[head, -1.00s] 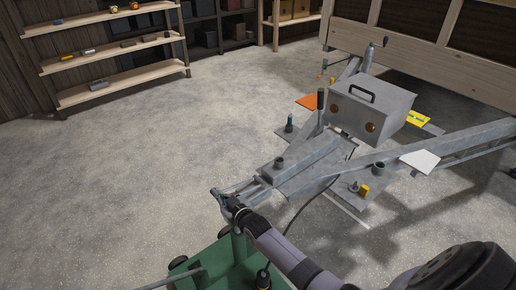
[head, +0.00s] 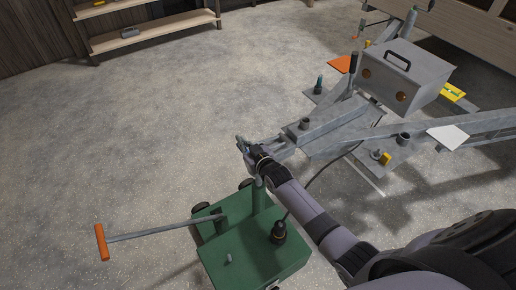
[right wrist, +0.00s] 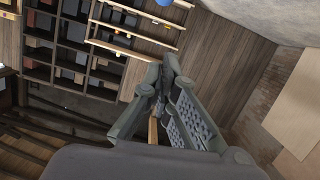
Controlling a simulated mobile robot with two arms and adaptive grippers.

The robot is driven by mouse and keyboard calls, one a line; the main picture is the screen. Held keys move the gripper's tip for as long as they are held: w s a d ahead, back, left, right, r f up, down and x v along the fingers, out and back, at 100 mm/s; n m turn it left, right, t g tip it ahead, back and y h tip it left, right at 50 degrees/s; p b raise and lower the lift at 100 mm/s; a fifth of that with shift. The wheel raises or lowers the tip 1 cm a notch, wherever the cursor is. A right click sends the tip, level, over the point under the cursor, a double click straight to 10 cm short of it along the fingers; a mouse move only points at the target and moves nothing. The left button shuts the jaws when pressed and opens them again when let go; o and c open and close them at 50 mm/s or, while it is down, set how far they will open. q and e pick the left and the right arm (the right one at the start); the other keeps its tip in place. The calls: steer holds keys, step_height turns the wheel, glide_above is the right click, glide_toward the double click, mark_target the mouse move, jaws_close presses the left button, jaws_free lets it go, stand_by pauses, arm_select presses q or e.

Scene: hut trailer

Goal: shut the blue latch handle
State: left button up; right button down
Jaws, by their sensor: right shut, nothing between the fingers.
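My right gripper (head: 241,143) is at the front end of the grey trailer tongue (head: 304,128), in the head view. Its fingers are shut and empty; they also show shut in the right wrist view (right wrist: 161,76). A small rounded blue piece (right wrist: 164,2) shows at the top edge of the right wrist view, beyond the fingertips and apart from them in the picture. I cannot tell whether it is the blue latch handle. In the head view the gripper and wrist cover the tongue's end, and I cannot make out the handle there. My left gripper is out of view.
A green wheeled cart (head: 248,249) with an orange-ended pull bar (head: 160,230) stands below my right arm. A grey box (head: 405,76) sits on the trailer frame. A shelf (head: 150,39) stands at the back left. The floor at left is clear.

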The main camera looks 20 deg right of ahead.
steer(key=v, duration=0.9)
steer(key=shift+f, duration=0.3)
steer(key=shift+s, duration=0.1)
